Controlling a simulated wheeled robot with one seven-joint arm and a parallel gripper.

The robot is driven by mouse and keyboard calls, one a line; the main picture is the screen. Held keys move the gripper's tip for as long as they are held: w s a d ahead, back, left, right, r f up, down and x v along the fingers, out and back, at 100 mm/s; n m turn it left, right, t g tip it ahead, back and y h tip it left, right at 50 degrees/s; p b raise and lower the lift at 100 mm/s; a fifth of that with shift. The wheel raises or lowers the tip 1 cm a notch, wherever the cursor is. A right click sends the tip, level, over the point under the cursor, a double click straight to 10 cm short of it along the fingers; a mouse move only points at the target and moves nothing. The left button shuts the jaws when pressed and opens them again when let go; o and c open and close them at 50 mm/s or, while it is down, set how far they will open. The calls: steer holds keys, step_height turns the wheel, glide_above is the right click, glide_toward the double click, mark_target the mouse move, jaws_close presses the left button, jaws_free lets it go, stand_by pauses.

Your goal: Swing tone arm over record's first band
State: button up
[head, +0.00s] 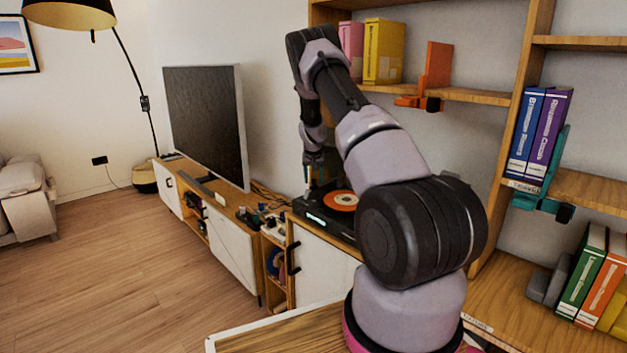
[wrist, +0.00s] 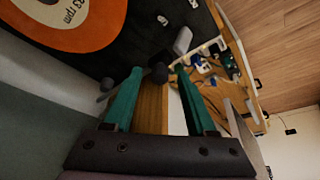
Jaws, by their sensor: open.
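The black turntable (head: 314,212) stands on the low cabinet, and the record's orange label (head: 342,201) faces up. In the wrist view the orange label (wrist: 68,22) fills the upper left, on the dark record and deck. My gripper (head: 313,178) is above the turntable's back left part. In the wrist view my gripper (wrist: 159,72) has its two teal fingers apart. A small dark rounded piece (wrist: 158,73) shows between the fingertips, near the left one; it may be part of the tone arm. I cannot tell whether a finger touches it. The tone arm is not clear in the head view.
A large television (head: 205,125) stands on the long cabinet left of the turntable. Small items and cables (head: 262,216) lie between them. Shelves with binders (head: 540,135) rise on the right. The wooden floor (head: 110,265) at left is clear.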

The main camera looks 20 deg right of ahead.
steer(key=shift+f, duration=0.2)
steer(key=shift+c, duration=0.4)
jaws_close()
steer(key=shift+d, duration=0.1)
stand_by(0.9)
